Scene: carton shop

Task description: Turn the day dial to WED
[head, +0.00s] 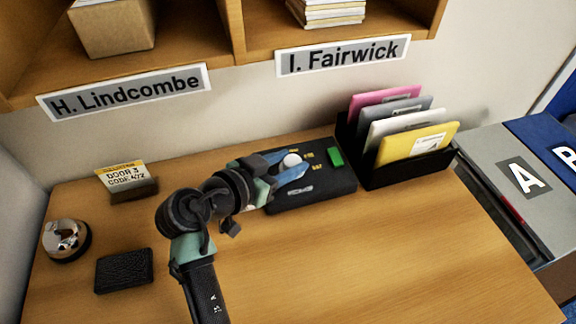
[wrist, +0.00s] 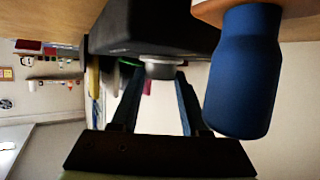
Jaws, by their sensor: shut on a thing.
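A black box (head: 325,190) sits on the wooden desk, with a round pale knob, the day dial (head: 292,160), on it. Small yellow day marks lie around the dial, too small to read surely. My gripper (head: 290,170) reaches in from the left, its blue fingers on either side of the dial, shut on it. In the wrist view, the grey dial (wrist: 160,68) sticks out of the black box (wrist: 155,25) between my fingertips (wrist: 160,74). Its pointer is not visible, so I cannot tell which day it marks.
A green button (head: 335,157) is on the box. A black rack (head: 400,172) of coloured envelopes stands right. A door-code card (head: 122,176), bell (head: 67,238) and black pad (head: 124,270) are left. A blue rounded object (wrist: 243,75) is close in the wrist view. The front desk is clear.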

